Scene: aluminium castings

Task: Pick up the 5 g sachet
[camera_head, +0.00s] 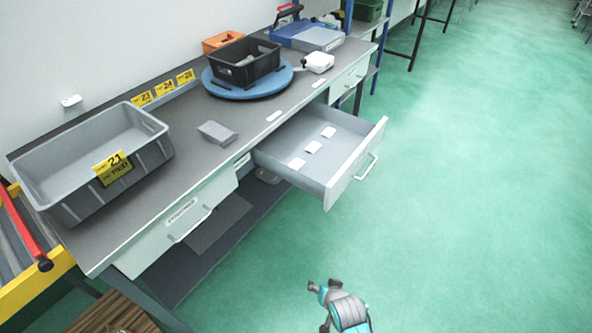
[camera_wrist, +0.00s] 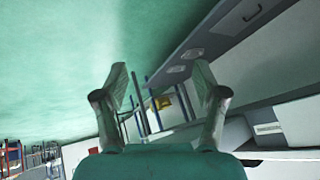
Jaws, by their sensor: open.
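Three small white sachets lie in a row in the open grey drawer (camera_head: 345,187): a near one (camera_head: 297,163), a middle one (camera_head: 313,147) and a far one (camera_head: 328,132). Their print is too small to read, so I cannot tell which is the 5 g sachet. My gripper (camera_head: 322,286) is over the green floor, in front of the drawer and apart from it. In the wrist view my gripper (camera_wrist: 162,80) has its two fingers spread with nothing between them. I cannot make out any sachet for certain in the wrist view.
The workbench (camera_head: 225,165) carries a grey crate (camera_head: 150,150), a grey block (camera_head: 217,131), a black bin (camera_head: 245,72) on a blue turntable (camera_head: 225,92), and a white device (camera_head: 319,62). A closed drawer (camera_head: 185,222) is at the left. The green floor (camera_head: 460,200) at the right is clear.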

